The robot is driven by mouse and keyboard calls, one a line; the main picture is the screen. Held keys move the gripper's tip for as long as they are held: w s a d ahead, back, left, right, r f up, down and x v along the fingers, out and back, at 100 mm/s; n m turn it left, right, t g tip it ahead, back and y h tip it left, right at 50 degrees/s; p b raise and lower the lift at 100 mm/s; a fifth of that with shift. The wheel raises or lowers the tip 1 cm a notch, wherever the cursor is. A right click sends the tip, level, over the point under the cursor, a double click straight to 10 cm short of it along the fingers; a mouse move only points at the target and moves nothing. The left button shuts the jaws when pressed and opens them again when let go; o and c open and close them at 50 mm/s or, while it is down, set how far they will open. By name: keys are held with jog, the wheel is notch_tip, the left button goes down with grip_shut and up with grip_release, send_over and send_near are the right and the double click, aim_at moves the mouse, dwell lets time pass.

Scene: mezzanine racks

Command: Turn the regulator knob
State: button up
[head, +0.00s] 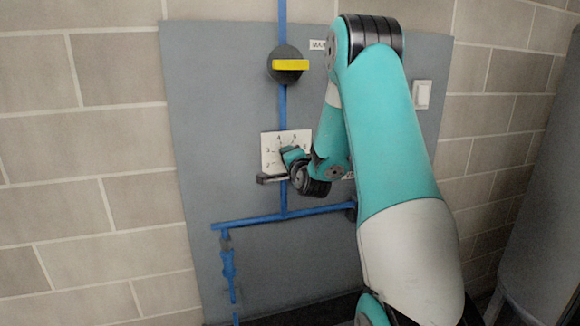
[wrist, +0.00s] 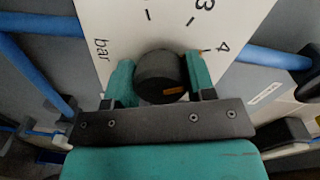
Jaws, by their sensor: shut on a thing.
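The regulator knob (wrist: 160,76) is a dark round knob with a small orange mark, seen in the wrist view in front of a white dial plate (wrist: 108,22). The plate carries tick marks, the numbers 3 and 4 and the word "bar". My gripper (wrist: 160,80) is shut on the knob, with one teal finger on each side of it. In the head view the dial plate (head: 271,142) sits on the grey panel, and my gripper (head: 277,167) is in front of its lower part. The knob is hidden there behind my gripper and wrist.
A yellow-handled valve (head: 290,65) is above the dial on a blue pipe (head: 283,105). A white switch (head: 422,95) is at the panel's right. Blue pipes branch below the dial (head: 250,220). A large grey cylindrical body (head: 545,190) stands at the far right.

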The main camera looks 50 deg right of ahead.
jog(key=n+b, duration=0.4)
jog(key=shift+f, duration=0.3)
jog(key=n+b, duration=0.2)
jog(key=b, duration=0.1)
jog(key=shift+r+n, duration=0.1)
jog(key=shift+n, duration=0.2)
jog(key=o, duration=0.9)
jog(key=shift+r, duration=0.1)
jog(key=b+v, duration=0.9)
jog(key=v, duration=0.8)
jog(key=shift+a, duration=0.25)
